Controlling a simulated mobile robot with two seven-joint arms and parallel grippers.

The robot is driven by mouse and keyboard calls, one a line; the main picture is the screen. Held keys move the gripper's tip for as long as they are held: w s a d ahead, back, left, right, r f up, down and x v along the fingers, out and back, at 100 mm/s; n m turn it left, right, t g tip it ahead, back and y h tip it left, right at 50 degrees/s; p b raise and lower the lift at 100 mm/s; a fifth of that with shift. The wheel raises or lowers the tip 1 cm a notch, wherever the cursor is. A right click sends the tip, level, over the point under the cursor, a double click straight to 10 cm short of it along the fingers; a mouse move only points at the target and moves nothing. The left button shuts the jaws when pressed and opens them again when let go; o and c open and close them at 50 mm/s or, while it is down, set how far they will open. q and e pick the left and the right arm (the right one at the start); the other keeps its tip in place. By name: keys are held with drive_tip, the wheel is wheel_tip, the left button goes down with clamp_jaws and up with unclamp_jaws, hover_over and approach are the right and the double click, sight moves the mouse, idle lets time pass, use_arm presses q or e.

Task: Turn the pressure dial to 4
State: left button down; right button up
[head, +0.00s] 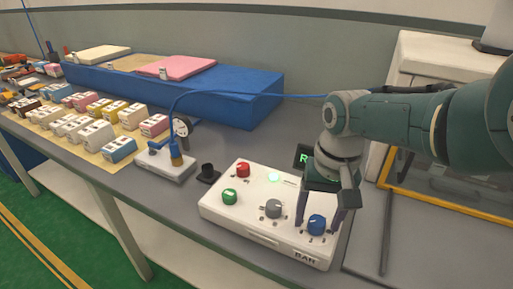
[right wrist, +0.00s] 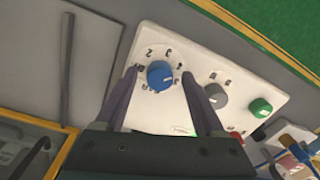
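A white control box (head: 240,215) lies on the grey table, with "BAR" printed at its near right corner. The blue dial (head: 316,225) by that label has a small white mark and a ring of printed numbers, partly covered in both views. It also shows in the right wrist view (right wrist: 160,74), where a "2" is readable; its exact setting is unclear. My right gripper (head: 319,219) points down over the box, open, with one finger on each side of the blue dial. In the right wrist view, gaps show between the fingertips and the dial. My left gripper is not in view.

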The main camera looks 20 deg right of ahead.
sight(320, 220)
drive_tip(key=r+p, duration=0.3)
drive_tip(key=r, duration=0.1)
drive_tip(key=r+p, duration=0.4)
drive_tip(key=shift+s+d+r, duration=0.1)
drive_tip(key=shift+d+r, duration=0.1)
drive_tip(key=shift+r, duration=0.15)
drive_tip(key=shift+r+p, duration=0.45)
drive_tip(key=shift+r, duration=0.15)
